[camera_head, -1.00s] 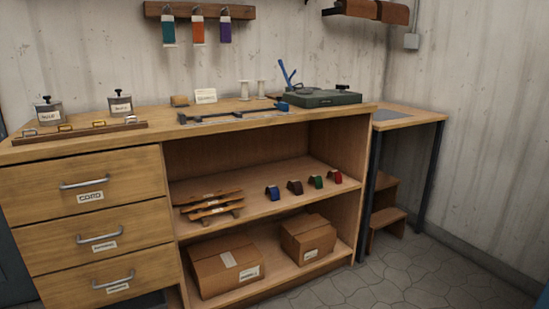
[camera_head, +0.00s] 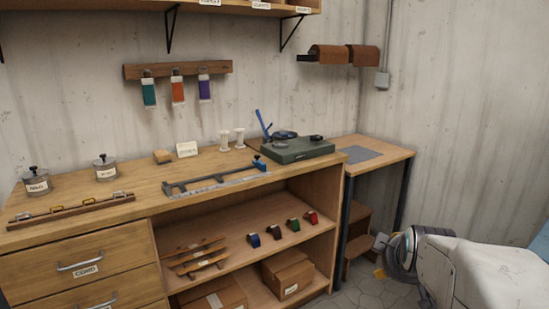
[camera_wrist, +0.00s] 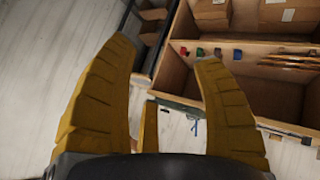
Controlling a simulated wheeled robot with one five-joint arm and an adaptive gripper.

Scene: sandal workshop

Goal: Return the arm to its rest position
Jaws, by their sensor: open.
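My arm (camera_head: 450,265) shows at the lower right of the head view, white with a dark ringed wrist joint, to the right of the bench and in front of the small side table. A bit of yellow at its end is mostly cut off from sight there. The wrist view is turned over, with the bench shelves beyond the fingers. My gripper looks clear of everything.
The wooden workbench (camera_head: 145,183) holds a green machine (camera_head: 297,150), a blue-ended metal gauge (camera_head: 215,182) and jars. Coloured blocks (camera_head: 274,232) and boxes (camera_head: 287,272) fill its shelves. A side table (camera_head: 385,160) stands at its right. Floor shows between bench and arm.

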